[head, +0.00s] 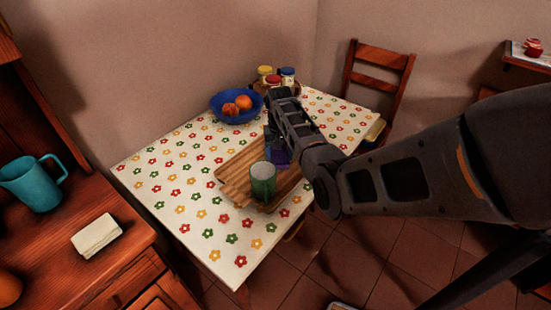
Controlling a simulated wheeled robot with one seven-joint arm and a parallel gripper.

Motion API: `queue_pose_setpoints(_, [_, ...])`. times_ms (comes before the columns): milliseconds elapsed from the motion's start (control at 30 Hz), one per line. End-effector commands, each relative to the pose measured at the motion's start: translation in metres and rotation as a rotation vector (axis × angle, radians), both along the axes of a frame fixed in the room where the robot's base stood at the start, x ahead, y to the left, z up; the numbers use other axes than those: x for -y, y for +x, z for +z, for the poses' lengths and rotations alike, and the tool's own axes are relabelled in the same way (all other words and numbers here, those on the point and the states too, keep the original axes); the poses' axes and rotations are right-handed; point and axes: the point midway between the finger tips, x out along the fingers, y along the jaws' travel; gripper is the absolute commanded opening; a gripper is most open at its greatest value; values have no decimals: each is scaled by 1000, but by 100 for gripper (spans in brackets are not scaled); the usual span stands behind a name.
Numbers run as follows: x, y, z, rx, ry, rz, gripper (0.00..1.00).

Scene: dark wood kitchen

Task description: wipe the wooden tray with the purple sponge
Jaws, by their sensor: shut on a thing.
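The wooden tray (234,177) lies on the flowered tablecloth. My gripper (274,143) reaches down over the back part of the tray and is shut on the purple sponge (281,157). Only a small part of the sponge shows; my arm hides the rest. It is low over the tray, but I cannot tell if it touches the wood. A green cup (263,184) stands upright on the front part of the tray, just in front of the sponge.
A blue bowl (224,114) with orange fruit and several jars (287,76) stand at the back of the table (200,220). The table's left and front are clear. A wooden chair (381,65) is behind. A teal pitcher (30,184) and a pale block (97,235) sit on the left cabinet.

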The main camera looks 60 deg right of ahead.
Motion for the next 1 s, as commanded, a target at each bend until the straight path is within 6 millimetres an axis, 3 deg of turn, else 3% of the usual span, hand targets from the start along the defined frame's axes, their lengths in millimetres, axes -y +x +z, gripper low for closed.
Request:
queue_pose_setpoints(367, [5, -1, 1, 0, 0, 1, 43])
queue_pose_setpoints(1000, [5, -1, 54, 2, -1, 2, 43])
